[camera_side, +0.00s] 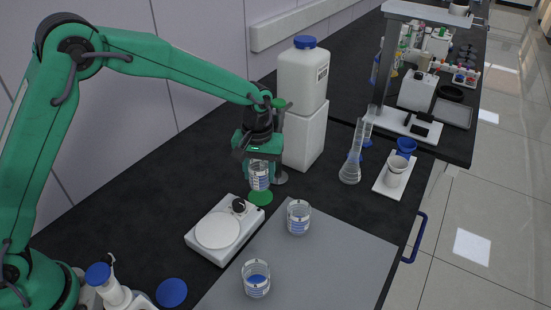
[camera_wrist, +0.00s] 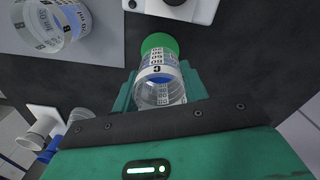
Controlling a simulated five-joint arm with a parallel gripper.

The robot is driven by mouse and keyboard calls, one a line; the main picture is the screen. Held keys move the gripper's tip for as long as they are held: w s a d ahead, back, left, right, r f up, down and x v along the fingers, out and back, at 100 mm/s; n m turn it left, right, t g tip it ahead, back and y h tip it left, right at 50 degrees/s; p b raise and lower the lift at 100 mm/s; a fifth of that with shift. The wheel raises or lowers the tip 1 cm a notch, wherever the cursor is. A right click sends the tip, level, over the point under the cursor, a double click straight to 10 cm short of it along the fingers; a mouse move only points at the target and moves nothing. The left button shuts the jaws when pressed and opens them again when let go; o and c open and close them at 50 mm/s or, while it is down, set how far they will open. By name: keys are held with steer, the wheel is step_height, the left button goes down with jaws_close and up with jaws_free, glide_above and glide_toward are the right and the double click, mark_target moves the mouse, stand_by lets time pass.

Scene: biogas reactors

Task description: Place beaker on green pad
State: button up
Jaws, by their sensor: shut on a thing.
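A clear beaker with blue markings (camera_side: 260,177) is between the fingers of my gripper (camera_side: 259,163), which is shut on it. In the wrist view the same beaker (camera_wrist: 162,88) sits between the green fingers (camera_wrist: 158,90). The round green pad (camera_side: 261,198) is directly below the beaker in the side view and partly hidden by it. It also shows in the wrist view (camera_wrist: 158,40), just past the beaker's far end. The beaker looks about upright. I cannot tell whether its base touches the pad or is slightly above it.
A white hotplate stirrer (camera_side: 225,230) stands close in front of the pad. Two other beakers (camera_side: 299,217) (camera_side: 256,279) stand on a grey mat (camera_side: 330,262). A white jug with a blue cap (camera_side: 303,75) on a white block (camera_side: 305,138) stands close behind my gripper. Flasks (camera_side: 351,168) stand to the right.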

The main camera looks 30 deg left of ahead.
mark_target(260, 182)
steer(key=shift+f, duration=2)
steer(key=shift+f, duration=0.1)
steer(key=o, duration=1.1)
step_height(260, 182, up, 12)
steer(key=shift+r, duration=0.15)
